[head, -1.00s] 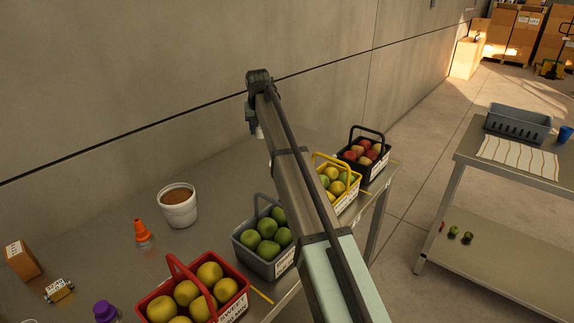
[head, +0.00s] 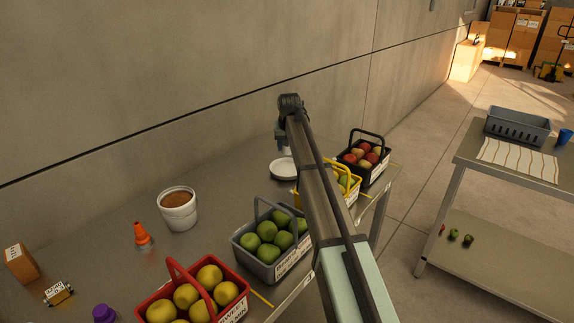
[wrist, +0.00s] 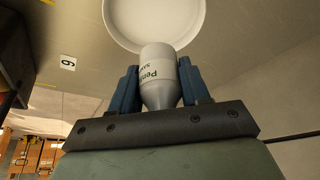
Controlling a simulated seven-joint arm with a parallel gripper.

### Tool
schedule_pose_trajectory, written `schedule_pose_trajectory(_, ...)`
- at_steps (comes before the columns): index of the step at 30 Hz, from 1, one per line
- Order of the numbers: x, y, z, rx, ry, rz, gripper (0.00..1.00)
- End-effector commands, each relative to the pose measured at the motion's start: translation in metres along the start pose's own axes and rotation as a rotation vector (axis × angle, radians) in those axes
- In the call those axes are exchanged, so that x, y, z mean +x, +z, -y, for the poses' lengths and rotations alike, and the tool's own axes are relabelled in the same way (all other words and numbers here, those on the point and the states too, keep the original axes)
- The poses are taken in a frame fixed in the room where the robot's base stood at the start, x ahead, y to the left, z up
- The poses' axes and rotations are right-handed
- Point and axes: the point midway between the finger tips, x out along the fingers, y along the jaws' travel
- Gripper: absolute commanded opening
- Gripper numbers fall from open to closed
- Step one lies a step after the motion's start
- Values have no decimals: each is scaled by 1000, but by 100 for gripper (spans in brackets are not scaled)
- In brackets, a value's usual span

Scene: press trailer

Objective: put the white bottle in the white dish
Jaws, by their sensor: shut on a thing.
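The white bottle (wrist: 161,75) is held between the two blue fingers of my gripper (wrist: 159,70) in the wrist view. It has dark printing on its side. The round white dish (wrist: 155,40) shows just beyond the bottle's far end in that view. In the head view the dish (head: 283,169) lies on the metal table by the wall. My gripper (head: 283,139) is over the table just above the dish in that picture. The bottle shows there only as a small pale bit under the gripper. I cannot tell whether it touches the dish.
The yellow basket (head: 352,181) and black basket (head: 373,172) of fruit stand right of the dish. The grey basket (head: 258,262) and red basket (head: 163,293) stand along the front edge.

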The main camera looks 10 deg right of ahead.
Motion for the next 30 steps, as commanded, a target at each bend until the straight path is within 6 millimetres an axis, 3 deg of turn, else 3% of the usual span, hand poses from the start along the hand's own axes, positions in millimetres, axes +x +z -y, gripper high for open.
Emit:
schedule_pose_trajectory(6,32,14,0,0,0,2,12)
schedule_pose_trajectory(18,68,29,0,0,0,2,12)
schedule_pose_trajectory(30,74,31,0,0,0,0,12)
